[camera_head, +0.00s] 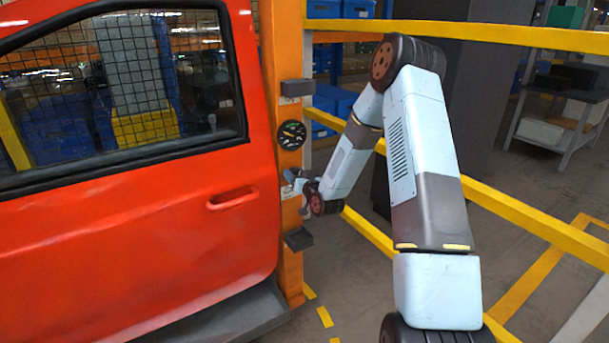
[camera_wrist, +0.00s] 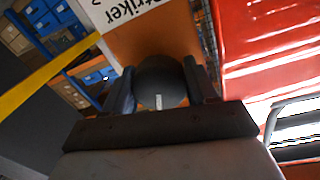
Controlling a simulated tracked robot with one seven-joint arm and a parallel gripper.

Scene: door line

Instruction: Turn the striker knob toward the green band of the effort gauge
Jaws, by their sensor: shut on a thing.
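The striker knob (camera_wrist: 160,84) is a dark round knob with a pale mark, on the orange post (camera_wrist: 150,38) below a white "Striker" label (camera_wrist: 130,12). My gripper (camera_wrist: 160,90) is shut on the knob, with one finger on each side. In the head view my gripper (camera_head: 294,182) is at the post beside the red door, and the knob is hidden behind it. The effort gauge (camera_head: 292,135) is a round black dial on the post above my gripper. Its needle and green band are too small to read clearly.
The red vehicle door (camera_head: 120,240) with its handle (camera_head: 233,198) stands left of the post. Dark blocks stick out of the post above (camera_head: 297,88) and below (camera_head: 299,239) my gripper. Yellow rails (camera_head: 530,222) run behind my arm on the right.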

